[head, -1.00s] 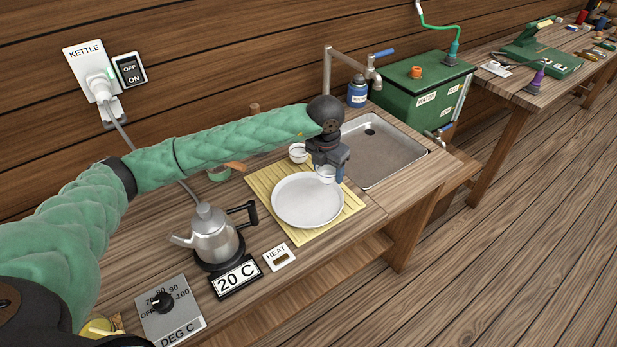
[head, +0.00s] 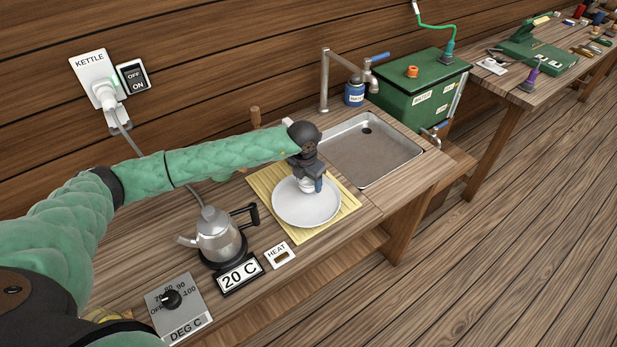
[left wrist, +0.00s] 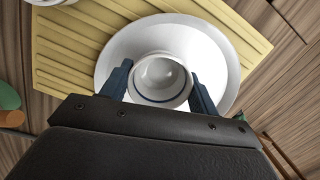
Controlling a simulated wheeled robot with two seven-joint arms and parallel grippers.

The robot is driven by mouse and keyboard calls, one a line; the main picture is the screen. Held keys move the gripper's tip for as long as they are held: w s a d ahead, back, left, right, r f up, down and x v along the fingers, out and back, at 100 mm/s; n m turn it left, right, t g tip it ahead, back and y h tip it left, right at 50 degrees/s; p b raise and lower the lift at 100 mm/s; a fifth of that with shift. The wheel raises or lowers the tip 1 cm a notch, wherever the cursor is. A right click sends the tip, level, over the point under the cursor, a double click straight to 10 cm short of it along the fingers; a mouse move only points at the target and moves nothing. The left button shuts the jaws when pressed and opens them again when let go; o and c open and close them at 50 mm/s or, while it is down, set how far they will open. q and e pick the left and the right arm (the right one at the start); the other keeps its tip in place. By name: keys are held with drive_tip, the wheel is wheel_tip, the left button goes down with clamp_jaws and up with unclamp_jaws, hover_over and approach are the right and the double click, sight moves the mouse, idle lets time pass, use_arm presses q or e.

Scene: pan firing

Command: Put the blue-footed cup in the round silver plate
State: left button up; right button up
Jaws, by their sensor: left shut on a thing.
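My left gripper (head: 308,183) is shut on a small white cup (head: 306,185), above or in the round silver plate (head: 300,212). In the left wrist view the cup (left wrist: 158,75) sits between the two dark fingers of the gripper (left wrist: 158,88), opening toward the camera, with a dark blue line round its lower part. The plate (left wrist: 208,45) spreads beneath it. I cannot tell whether the cup touches the plate. My right gripper is not in view.
The plate lies on a yellow slatted mat (head: 263,184). Another white round vessel (left wrist: 50,2) is cut off at the wrist view's top left. A kettle (head: 218,238) stands left of the mat; a sink (head: 370,150) is behind right.

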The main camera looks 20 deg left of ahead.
use_arm(q)
drive_tip(key=shift+f, duration=0.15)
drive_tip(key=shift+f, duration=0.15)
drive_tip(key=o, duration=1)
drive_tip(key=shift+r, duration=0.2)
